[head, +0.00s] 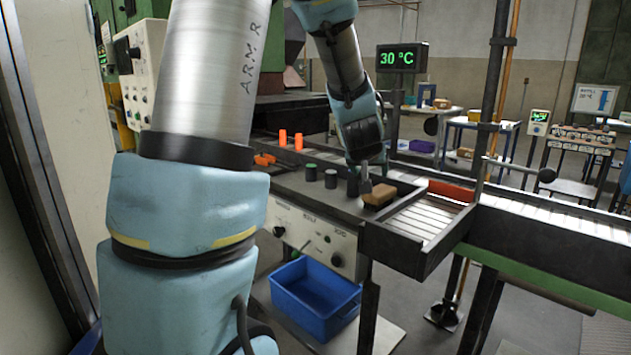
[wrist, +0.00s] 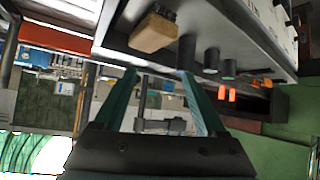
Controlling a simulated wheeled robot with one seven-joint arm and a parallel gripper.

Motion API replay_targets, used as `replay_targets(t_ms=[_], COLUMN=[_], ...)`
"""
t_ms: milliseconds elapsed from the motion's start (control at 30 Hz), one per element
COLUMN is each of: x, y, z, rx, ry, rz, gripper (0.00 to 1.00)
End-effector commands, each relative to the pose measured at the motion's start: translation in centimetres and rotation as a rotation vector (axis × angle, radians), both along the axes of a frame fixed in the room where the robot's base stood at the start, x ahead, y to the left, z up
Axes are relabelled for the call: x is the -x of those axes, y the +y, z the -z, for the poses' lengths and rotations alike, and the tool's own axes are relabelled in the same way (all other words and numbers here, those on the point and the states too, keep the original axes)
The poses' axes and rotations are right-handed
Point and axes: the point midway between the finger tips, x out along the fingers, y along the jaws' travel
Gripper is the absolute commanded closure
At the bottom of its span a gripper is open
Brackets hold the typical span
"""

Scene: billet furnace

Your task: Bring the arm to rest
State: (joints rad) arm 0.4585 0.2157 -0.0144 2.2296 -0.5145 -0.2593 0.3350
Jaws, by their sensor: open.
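My gripper (head: 366,178) is at the end of my arm, above the dark bench near its right part. In the wrist view my gripper (wrist: 160,80) shows two teal fingers spread apart with nothing between them. A tan block (head: 380,195) lies on the bench just to the right of my fingertips in the head view. It also shows in the wrist view (wrist: 152,33), beyond the fingers. Whether my fingertips touch anything is hard to tell.
Dark cylinders (head: 331,179) stand on the bench, left of my gripper. Orange pieces (head: 298,141) stand farther back. A roller conveyor (head: 530,213) runs off to the right. A blue bin (head: 315,298) sits below the bench. A display (head: 402,58) reads 30 °C.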

Motion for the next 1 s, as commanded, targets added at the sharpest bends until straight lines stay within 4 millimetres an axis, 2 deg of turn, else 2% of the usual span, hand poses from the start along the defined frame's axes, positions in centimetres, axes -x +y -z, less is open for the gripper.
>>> replay_targets(t_ms=[33,200,300,400,500,600,1000], x=[1.9,9.7,14.2,17.8,20.2,21.3,21.4], y=[3.0,11.0,14.7,17.4,19.0,19.7,19.7], z=[1.7,6.7,8.6,9.6,10.2,10.4,10.4], rx=[-0.019,-0.091,-0.130,-0.164,-0.185,-0.196,-0.198], ry=[0.093,0.399,0.549,0.661,0.731,0.763,0.767], rz=[-0.007,-0.039,-0.075,-0.106,-0.129,-0.140,-0.139], gripper=[0.27,0.27,0.27,0.27,0.27,0.27,0.27])
